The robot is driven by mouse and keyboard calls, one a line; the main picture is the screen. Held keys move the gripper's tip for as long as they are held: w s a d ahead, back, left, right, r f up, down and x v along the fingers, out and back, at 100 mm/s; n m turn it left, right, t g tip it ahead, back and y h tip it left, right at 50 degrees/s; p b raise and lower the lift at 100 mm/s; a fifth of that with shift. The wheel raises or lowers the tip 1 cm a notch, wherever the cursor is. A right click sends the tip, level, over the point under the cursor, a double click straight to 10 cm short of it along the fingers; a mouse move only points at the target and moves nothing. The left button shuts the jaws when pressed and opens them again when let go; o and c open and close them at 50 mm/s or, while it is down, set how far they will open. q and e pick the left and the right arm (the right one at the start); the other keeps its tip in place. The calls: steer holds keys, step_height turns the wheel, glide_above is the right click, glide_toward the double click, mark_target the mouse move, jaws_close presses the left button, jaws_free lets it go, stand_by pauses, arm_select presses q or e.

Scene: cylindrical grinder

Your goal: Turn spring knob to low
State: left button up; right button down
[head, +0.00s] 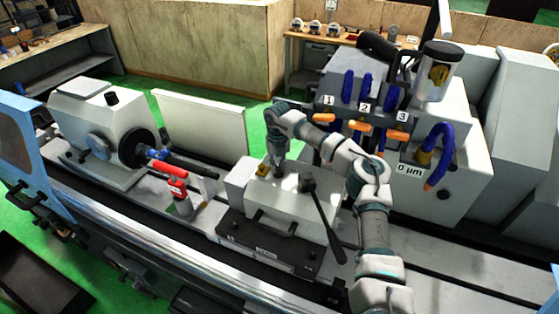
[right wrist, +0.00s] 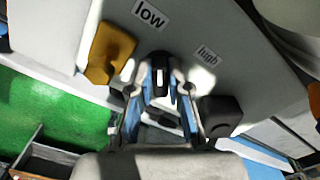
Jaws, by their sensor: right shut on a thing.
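The spring knob (right wrist: 160,66) is small and black with a white mark. It sits on top of the white tailstock housing (head: 278,212), between my right gripper's fingers. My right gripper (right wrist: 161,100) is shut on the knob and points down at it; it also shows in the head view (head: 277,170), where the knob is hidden. The "low" label (right wrist: 150,14) is above the knob in the right wrist view, and the "high" label (right wrist: 207,56) is to its upper right. The white mark runs about up and down in that picture. My left gripper is in neither view.
A yellow-orange part (right wrist: 109,52) stands close left of the gripper in the right wrist view. A long black lever (head: 323,221) stands to the right of the gripper.

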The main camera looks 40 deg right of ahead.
steer(key=shift+s+a+f+n+p, duration=0.15)
steer(key=shift+n+p, duration=0.25)
steer(key=shift+n, duration=0.25)
steer(key=shift+s+a+f+n+p, duration=0.15)
steer(key=shift+n+p, duration=0.2)
steer(key=shift+n, duration=0.3)
steer(key=shift+w+d+f, duration=0.1)
steer(key=c, duration=1.3)
jaws_free()
steer(key=shift+o, duration=0.9)
steer(key=shift+s+r, duration=0.25)
steer(key=shift+w, duration=0.15)
